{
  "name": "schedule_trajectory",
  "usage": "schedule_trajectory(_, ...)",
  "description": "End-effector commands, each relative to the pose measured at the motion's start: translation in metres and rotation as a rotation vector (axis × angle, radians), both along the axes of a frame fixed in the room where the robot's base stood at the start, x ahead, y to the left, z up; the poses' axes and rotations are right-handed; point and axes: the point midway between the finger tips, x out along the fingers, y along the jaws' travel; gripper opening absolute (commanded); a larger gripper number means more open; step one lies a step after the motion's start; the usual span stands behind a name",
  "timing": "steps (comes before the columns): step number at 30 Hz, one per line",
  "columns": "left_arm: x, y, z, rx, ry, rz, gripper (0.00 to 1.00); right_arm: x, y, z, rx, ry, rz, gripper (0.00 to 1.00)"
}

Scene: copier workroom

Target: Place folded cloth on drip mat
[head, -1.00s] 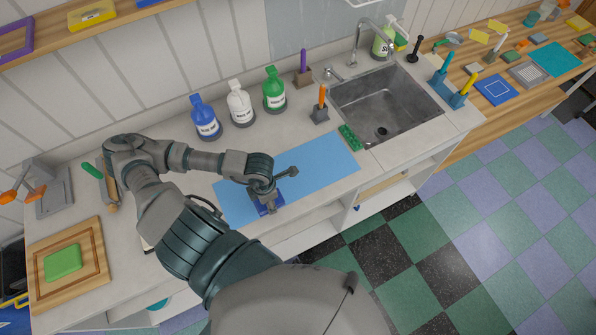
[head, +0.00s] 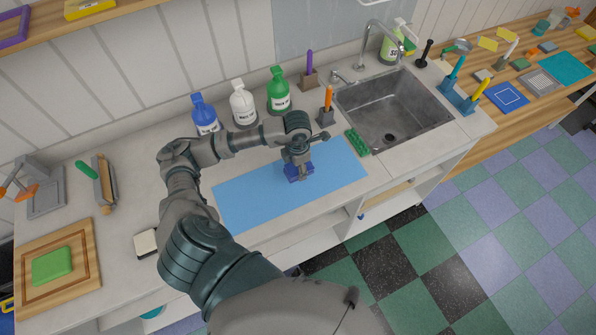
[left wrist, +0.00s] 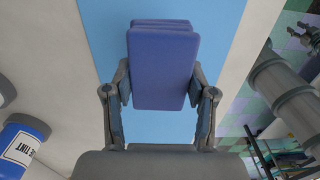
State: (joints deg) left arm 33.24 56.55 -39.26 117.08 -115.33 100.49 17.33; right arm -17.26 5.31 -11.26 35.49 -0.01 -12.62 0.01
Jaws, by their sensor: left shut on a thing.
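The folded cloth (head: 294,173) is dark blue and is held in my left gripper (head: 301,172), over the light blue drip mat (head: 250,200). In the left wrist view the folded cloth (left wrist: 163,68) sits between the two fingers of my left gripper (left wrist: 160,105), with the drip mat (left wrist: 115,30) behind it. The fingers are shut on the cloth's sides. I cannot tell whether the cloth touches the mat or hangs just above it. My right gripper is in neither view.
Blue, white and green bottles (head: 242,104) stand behind the mat. A green sponge (head: 357,142) and a metal sink (head: 392,110) lie to the right. A cutting board (head: 88,262) with a green block is at the left. The left part of the mat is bare.

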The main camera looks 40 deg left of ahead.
Motion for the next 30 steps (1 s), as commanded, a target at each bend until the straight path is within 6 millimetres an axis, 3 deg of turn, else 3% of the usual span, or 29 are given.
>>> schedule_trajectory(8, -0.001, -0.002, -0.033, 0.001, 0.004, -0.001, 0.23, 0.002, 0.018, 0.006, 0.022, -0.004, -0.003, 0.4)
schedule_trajectory(18, 0.0, -0.002, -0.038, 0.003, 0.001, -0.001, 0.23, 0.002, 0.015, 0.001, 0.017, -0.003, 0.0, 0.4)
schedule_trajectory(19, 0.0, -0.002, -0.037, 0.003, 0.001, -0.001, 0.64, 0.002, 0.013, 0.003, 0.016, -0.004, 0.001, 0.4)
schedule_trajectory(21, -0.001, -0.001, -0.037, 0.002, 0.001, 0.0, 0.81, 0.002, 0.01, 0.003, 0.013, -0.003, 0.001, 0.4)
schedule_trajectory(30, 0.0, -0.001, -0.037, 0.001, 0.002, 0.0, 0.81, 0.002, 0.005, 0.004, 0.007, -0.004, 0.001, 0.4)
